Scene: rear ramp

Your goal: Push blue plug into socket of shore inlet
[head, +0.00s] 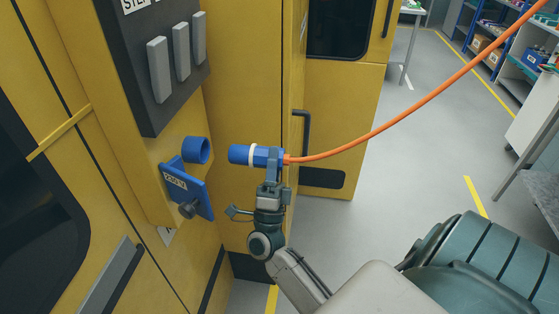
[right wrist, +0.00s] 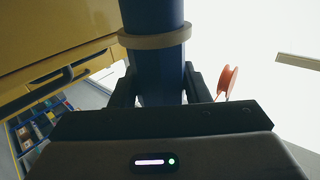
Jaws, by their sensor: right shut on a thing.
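The blue plug (head: 239,154) with a pale ring lies level in my right gripper (head: 273,158), its front end facing left. An orange cable (head: 400,118) runs from its rear to the upper right. The shore inlet's blue round socket (head: 196,150) sticks out from the yellow wall, left of the plug, with a visible gap between them. Its blue lid (head: 187,188) hangs open below, labelled 230 V. In the right wrist view the plug (right wrist: 154,14) stands between the two dark fingers (right wrist: 158,84). The socket is not seen there. My left gripper is not in view.
A dark panel (head: 140,60) with grey handles is above the socket. A yellow door (head: 340,90) with a dark handle stands behind the plug. Shelves (head: 490,40) and a workbench (head: 535,110) are at the right. The grey floor between is clear.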

